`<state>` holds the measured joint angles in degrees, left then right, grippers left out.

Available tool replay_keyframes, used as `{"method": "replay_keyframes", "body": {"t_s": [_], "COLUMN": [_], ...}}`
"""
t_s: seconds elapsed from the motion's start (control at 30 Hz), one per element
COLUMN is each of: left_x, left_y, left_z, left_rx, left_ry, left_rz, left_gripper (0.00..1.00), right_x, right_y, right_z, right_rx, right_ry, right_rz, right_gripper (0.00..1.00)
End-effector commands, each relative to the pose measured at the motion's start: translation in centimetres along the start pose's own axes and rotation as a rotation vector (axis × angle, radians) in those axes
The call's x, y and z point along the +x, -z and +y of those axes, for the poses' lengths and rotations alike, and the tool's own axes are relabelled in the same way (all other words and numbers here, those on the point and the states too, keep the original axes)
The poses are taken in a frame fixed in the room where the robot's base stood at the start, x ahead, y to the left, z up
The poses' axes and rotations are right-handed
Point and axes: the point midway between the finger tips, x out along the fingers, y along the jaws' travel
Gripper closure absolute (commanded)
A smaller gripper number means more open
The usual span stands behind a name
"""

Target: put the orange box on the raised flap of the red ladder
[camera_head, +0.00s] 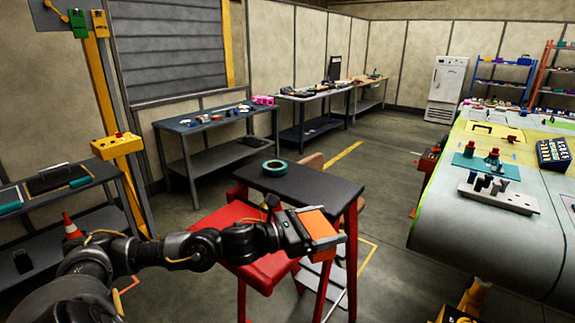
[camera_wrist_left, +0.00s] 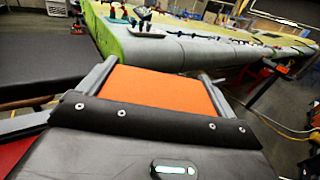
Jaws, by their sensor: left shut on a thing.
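My left gripper (camera_head: 322,230) is shut on the orange box (camera_head: 318,223). In the left wrist view, the orange box (camera_wrist_left: 160,92) sits between the two fingers. The red ladder (camera_head: 352,250) stands in front of me with a black flat top (camera_head: 325,188) and a red panel (camera_head: 262,274) lower down. The box is in front of the black top's near edge in the head view. The gap between them is hard to tell. My left arm hides part of the red panel. The right gripper is out of view.
A teal tape roll (camera_head: 275,168) lies on the black top, towards its far left; the rest of that top is clear. A large grey wing (camera_head: 470,220) with blocks on it stands to the right. Workbenches (camera_head: 222,123) line the back wall. Open floor lies between.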

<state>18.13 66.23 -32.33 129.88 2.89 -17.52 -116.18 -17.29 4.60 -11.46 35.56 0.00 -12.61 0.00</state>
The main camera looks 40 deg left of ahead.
Motion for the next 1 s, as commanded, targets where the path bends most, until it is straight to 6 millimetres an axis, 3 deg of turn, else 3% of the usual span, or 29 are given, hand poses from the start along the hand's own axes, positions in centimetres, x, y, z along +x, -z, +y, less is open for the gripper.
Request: {"method": "replay_keyframes", "body": {"t_s": [0.03,0.2,0.37,0.43,0.53,0.73,1.0], "left_x": [0.6,2.2,3.7,4.2,4.5,4.6,4.6], "left_y": [1.9,6.5,10.3,12.7,15.6,19.2,20.6], "left_z": [-3.1,-12.1,-18.7,-20.8,-22.3,-22.7,-22.7], "left_rx": [-0.017,-0.012,-0.009,-0.008,-0.001,0.002,0.004], "left_ry": [0.053,0.205,0.317,0.353,0.38,0.391,0.392], "left_rz": [-0.005,-0.007,-0.005,-0.003,-0.001,0.0,0.001], "left_gripper": [0.37,0.37,0.37,0.37,0.37,0.37,0.37], "right_x": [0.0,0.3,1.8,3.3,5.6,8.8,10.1], "right_y": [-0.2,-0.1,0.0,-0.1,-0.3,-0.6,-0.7], "right_z": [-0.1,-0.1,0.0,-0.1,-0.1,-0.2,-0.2], "right_rx": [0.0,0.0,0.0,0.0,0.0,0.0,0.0], "right_ry": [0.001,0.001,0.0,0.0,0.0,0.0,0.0], "right_rz": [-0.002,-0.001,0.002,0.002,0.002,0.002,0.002], "right_gripper": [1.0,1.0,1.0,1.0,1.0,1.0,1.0]}}
